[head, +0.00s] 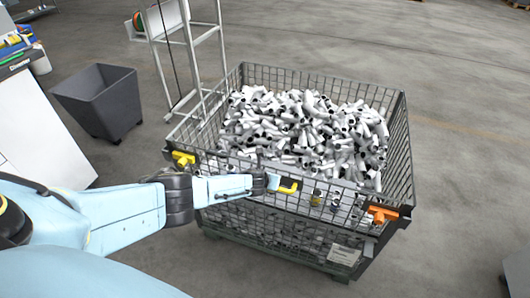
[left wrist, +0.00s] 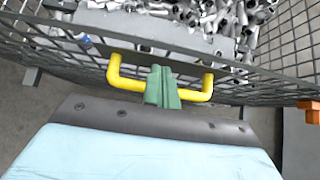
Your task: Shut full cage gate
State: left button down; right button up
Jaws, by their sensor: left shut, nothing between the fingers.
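The full cage (head: 408,150) is a dark wire-mesh box heaped with grey-white pipe elbows. Its front gate (head: 225,165) carries a yellow U-shaped handle (head: 288,187), which also shows in the left wrist view (left wrist: 125,82). A yellow latch (head: 183,158) is at the front's left end and an orange latch (head: 381,214) at its right end. My left gripper (head: 272,182) is at the handle. In the left wrist view its green fingers (left wrist: 160,80) are shut with nothing between them, crossing the handle's bar and hiding its middle. I cannot tell whether the gate is fully closed. My right gripper is out of view.
A dark grey bin (head: 100,98) stands to the left. A light metal frame (head: 190,55) stands behind the cage's left corner. A white cabinet (head: 38,130) is at the far left. The floor right of the cage is mostly clear.

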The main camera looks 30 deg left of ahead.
pick_arm(q)
jog(key=shift+w+r+p, duration=0.55)
jog(key=shift+w+r, duration=0.3)
jog(key=shift+r, duration=4)
jog(key=s+d+f+n+g+h+b, duration=0.1)
jog(key=s+d+f+n+g+b, duration=0.15)
jog(key=s+f+n+b, duration=0.8)
jog(key=s+d+f+n+g+h+p, duration=0.1)
jog(key=s+d+f+n, duration=0.3)
jog(key=s+f, duration=1.3)
jog(key=s+f+n+g+b, duration=0.2)
jog(key=s+f+n, duration=0.6)
jog(key=s, duration=0.8)
jog(key=s+f+n+g+b, duration=0.2)
jog(key=s+f+n+b, duration=0.4)
jog(key=s+f, duration=0.8)
jog(key=s+n, duration=0.2)
jog(key=n, duration=0.1)
jog(key=shift+d+f+g, duration=0.2)
jog(key=shift+d+g, duration=0.1)
jog(key=shift+g, duration=0.05)
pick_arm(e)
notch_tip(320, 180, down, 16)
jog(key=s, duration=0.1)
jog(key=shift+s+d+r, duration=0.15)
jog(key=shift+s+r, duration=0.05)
